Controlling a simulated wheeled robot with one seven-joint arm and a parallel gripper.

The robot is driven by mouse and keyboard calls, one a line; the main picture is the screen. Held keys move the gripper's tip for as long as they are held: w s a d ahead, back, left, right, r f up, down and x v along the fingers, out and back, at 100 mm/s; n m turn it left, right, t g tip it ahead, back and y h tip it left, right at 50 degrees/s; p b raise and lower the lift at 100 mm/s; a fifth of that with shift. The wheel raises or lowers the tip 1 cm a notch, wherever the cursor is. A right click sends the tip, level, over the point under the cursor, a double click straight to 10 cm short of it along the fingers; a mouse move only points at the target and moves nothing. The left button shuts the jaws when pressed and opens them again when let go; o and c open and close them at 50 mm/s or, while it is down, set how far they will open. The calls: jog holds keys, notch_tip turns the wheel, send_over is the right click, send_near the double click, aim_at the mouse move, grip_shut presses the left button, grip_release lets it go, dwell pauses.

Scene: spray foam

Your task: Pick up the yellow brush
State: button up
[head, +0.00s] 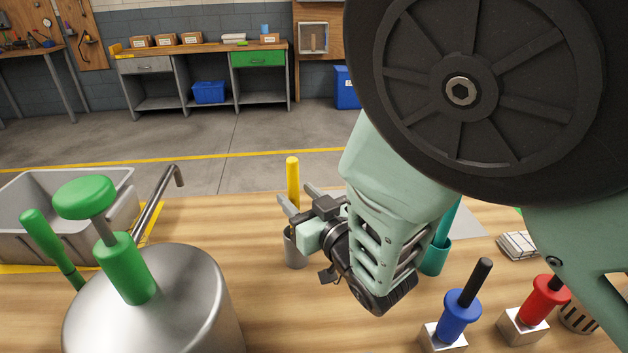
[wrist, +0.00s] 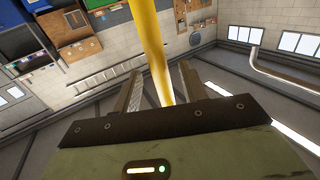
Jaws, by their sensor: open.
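The yellow brush (head: 293,180) stands upright in a small grey metal cup (head: 295,250) on the wooden table; only its yellow handle shows, and its lower end is hidden. My gripper (head: 296,199) is open at the handle, reaching in from the right, with one finger on each side of it. In the wrist view, the yellow handle (wrist: 150,40) runs between the two open fingers of my gripper (wrist: 160,75). I cannot tell whether either finger touches it.
A steel tank (head: 160,310) with green fittings stands at the front left, beside a grey bin (head: 115,215). A teal cup (head: 434,257), a blue-handled tool (head: 459,318) and a red-handled tool (head: 543,300) stand to the right. The table (head: 270,310) is clear in front of the metal cup.

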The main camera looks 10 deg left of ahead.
jog(key=shift+x, duration=1.25)
grip_shut()
